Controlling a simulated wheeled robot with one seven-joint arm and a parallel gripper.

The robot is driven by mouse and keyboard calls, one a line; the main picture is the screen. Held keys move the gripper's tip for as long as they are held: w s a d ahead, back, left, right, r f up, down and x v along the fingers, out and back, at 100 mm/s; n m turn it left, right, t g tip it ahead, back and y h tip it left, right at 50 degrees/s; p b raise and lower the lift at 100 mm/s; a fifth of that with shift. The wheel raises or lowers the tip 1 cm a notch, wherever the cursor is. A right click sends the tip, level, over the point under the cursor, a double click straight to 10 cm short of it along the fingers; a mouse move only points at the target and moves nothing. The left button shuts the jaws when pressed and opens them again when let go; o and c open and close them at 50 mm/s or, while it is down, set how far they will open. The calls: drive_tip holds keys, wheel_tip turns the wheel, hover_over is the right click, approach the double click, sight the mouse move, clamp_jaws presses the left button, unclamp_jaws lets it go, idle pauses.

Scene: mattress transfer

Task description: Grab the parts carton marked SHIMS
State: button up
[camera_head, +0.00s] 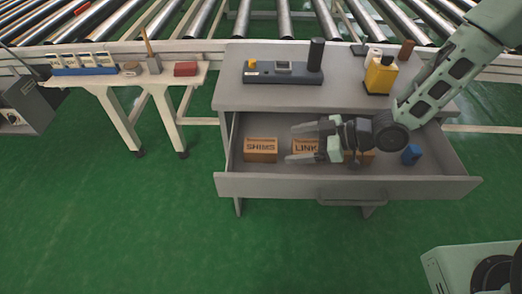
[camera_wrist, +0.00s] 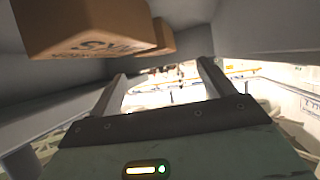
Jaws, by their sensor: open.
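The brown carton marked SHIMS (camera_head: 261,149) sits at the left end of the open grey drawer (camera_head: 350,188). A carton marked LINK, its last letters hidden, (camera_head: 306,146) stands to its right, partly behind my gripper. My gripper (camera_head: 291,143) is open and empty, its fingers pointing left over the LINK carton in the picture, tips short of the SHIMS carton. In the wrist view, my fingers (camera_wrist: 162,70) are spread with nothing between them. A near carton (camera_wrist: 85,25) with unclear lettering is at upper left, and another carton (camera_wrist: 163,38) lies beyond it.
A third carton (camera_head: 366,157) is mostly hidden behind my gripper. A blue object (camera_head: 411,154) lies at the drawer's right. The cabinet top (camera_head: 230,92) above holds a yellow container (camera_head: 380,78) and a dark tray (camera_head: 283,77). A side table (camera_head: 130,77) stands left.

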sight(266, 145)
drive_tip(key=x, duration=0.8)
drive_tip(key=shift+w+a, duration=0.3)
drive_tip(key=shift+w, duration=0.1)
drive_tip(key=shift+c, duration=0.2)
drive_tip(key=c, duration=1.3)
